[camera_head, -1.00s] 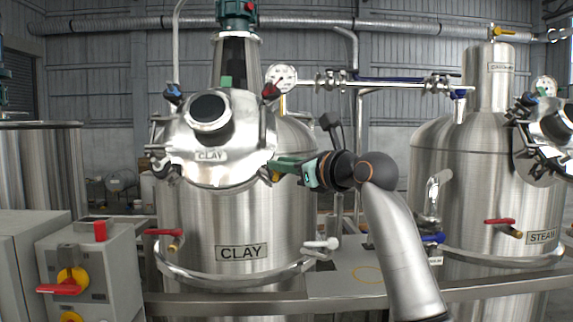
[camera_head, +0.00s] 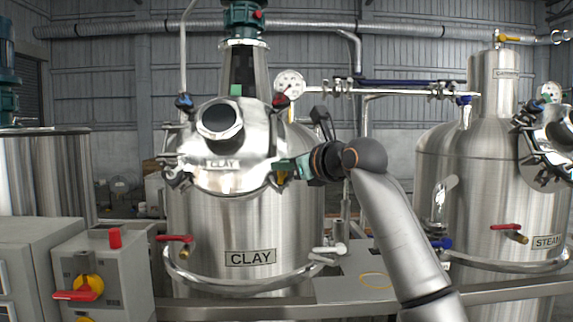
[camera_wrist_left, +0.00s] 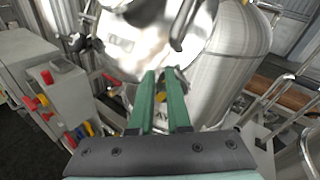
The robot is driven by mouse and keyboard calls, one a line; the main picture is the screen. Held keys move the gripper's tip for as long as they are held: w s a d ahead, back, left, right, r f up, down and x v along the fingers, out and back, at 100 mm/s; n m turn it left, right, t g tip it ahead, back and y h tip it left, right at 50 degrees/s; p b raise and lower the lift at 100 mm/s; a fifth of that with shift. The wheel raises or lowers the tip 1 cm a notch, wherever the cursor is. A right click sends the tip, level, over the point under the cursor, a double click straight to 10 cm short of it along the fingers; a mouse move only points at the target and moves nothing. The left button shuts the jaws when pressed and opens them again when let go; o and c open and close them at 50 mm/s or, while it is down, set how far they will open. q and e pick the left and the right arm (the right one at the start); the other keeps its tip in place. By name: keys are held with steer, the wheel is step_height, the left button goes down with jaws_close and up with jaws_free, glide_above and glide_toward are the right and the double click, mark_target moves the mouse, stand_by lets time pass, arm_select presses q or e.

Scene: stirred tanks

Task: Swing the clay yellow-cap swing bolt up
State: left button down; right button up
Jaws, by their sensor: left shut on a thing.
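The clay tank (camera_head: 245,225) stands left of centre in the head view, its shiny lid (camera_head: 200,150) labelled CLAY. The yellow-cap swing bolt (camera_head: 281,178) is at the lid's lower right edge, mostly hidden by my gripper. My left gripper (camera_head: 283,168) reaches it from the right and is shut on it. In the left wrist view, a bit of yellow (camera_wrist_left: 161,97) shows between the two green fingers. The bolt's exact angle cannot be told. My right gripper is not in view.
A grey control box (camera_head: 110,270) with a red button stands at the left. The steam tank (camera_head: 470,190) stands at the right. A gauge (camera_head: 289,84) and pipes are above.

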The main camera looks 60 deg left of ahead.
arm_select(q)
steer(key=c, duration=0.9)
jaws_free()
steer(key=shift+s+a+f, duration=0.25)
steer(key=shift+s+a, duration=0.05)
steer(key=shift+s, duration=0.15)
steer(key=w+d+r+b, duration=0.1)
steer(key=d+r+b, duration=0.1)
steer(key=d, duration=1)
steer(key=shift+w+d, duration=0.2)
steer(key=shift+w, duration=0.05)
